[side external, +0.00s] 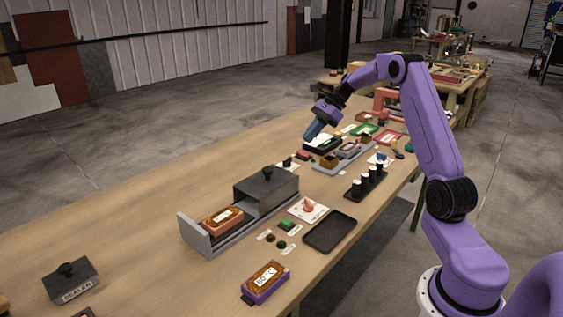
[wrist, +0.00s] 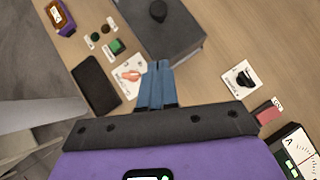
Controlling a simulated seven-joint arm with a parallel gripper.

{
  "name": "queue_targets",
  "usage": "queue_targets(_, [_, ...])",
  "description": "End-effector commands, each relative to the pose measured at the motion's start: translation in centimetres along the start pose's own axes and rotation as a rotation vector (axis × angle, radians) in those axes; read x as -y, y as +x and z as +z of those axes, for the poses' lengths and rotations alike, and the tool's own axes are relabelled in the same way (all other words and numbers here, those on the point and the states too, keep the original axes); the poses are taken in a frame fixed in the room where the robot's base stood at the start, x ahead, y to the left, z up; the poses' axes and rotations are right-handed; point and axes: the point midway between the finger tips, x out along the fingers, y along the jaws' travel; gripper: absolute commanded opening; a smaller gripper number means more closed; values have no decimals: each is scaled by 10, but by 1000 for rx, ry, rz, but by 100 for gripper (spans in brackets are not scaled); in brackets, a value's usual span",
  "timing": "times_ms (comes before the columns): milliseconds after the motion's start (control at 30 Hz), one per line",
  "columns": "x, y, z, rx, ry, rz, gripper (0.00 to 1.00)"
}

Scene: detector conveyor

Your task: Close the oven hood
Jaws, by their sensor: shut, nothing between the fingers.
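The oven hood (side external: 266,190) is a dark grey box with a black knob on top. It sits over the right part of the long grey oven base (side external: 200,240). An orange-brown block with a white label (side external: 222,219) lies uncovered in the left part of the base. The hood also shows at the top of the wrist view (wrist: 165,28), with its knob. My gripper (side external: 309,137) is shut and empty, raised above the table beyond the hood's right end. In the wrist view its blue fingers (wrist: 159,64) are together, pointing toward the hood.
A black tray (side external: 330,231), a green button (side external: 286,224) and a card with a pink piece (side external: 308,209) lie in front of the oven. Black posts on a stand (side external: 367,183) are to the right. A purple-cased block (side external: 265,282) and a sealer (side external: 70,280) lie nearer.

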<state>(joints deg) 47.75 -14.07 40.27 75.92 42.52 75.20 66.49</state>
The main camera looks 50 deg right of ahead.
Motion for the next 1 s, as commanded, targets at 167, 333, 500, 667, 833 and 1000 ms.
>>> queue_targets(167, [3,5,-4,7,22,-6,0])
queue_targets(333, [2,30,-4,7,20,-5,0])
queue_targets(500, [2,62,-4,6,20,-4,0])
queue_targets(667, [2,92,-4,6,19,-3,0])
queue_targets(833, [3,113,10,5,15,-6,0])
queue_targets(1000, [4,124,20,5,16,-8,0])
